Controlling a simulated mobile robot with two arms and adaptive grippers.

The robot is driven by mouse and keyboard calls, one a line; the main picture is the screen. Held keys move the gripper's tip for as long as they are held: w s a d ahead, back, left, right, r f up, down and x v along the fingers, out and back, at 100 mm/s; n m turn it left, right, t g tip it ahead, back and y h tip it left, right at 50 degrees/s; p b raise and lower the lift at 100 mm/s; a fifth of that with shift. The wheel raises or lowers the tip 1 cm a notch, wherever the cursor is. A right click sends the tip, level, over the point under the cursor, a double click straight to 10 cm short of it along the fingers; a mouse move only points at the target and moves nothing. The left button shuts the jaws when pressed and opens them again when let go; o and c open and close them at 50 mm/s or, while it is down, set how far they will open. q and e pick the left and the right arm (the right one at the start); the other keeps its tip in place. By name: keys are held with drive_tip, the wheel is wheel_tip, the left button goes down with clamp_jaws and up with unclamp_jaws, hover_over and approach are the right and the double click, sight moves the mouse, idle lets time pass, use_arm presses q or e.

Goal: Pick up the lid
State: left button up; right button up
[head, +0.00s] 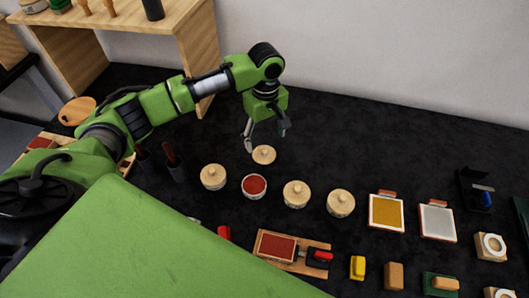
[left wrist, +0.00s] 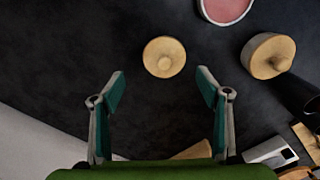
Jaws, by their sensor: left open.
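A round wooden lid (head: 264,155) with a small knob lies on the dark table behind an open jar of red content (head: 254,187). My left gripper (head: 266,141) is open and empty, pointing down over the table close to the lid. In the left wrist view the lid (left wrist: 164,57) shows just beyond the two spread fingertips (left wrist: 160,80), roughly centred between them. The fingers do not appear to touch it. The open jar (left wrist: 228,7) is cut off at the top edge there. My right gripper is not seen.
Lidded jars stand left (head: 213,177) and right (head: 296,194) of the open jar, with another (head: 340,203) further right. Dark cups with tools (head: 176,167) stand at left. Trays, stamps and blocks fill the right and front. The table behind the lid is clear.

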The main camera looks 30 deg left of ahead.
sight(264, 149)
use_arm(q)
drive_tip(key=shift+s+f, duration=0.15)
drive_tip(key=shift+f, duration=0.2)
drive_tip(key=f, duration=0.1)
drive_tip(key=f+p, duration=0.1)
drive_tip(key=f, duration=0.1)
drive_tip(key=shift+s+f+p, duration=0.25)
drive_tip(key=shift+s+p, duration=0.05)
drive_tip(key=shift+s, duration=0.1)
drive_tip(key=shift+w+f, duration=0.1)
drive_tip(key=shift+f, duration=0.4)
drive_tip(key=c, duration=1)
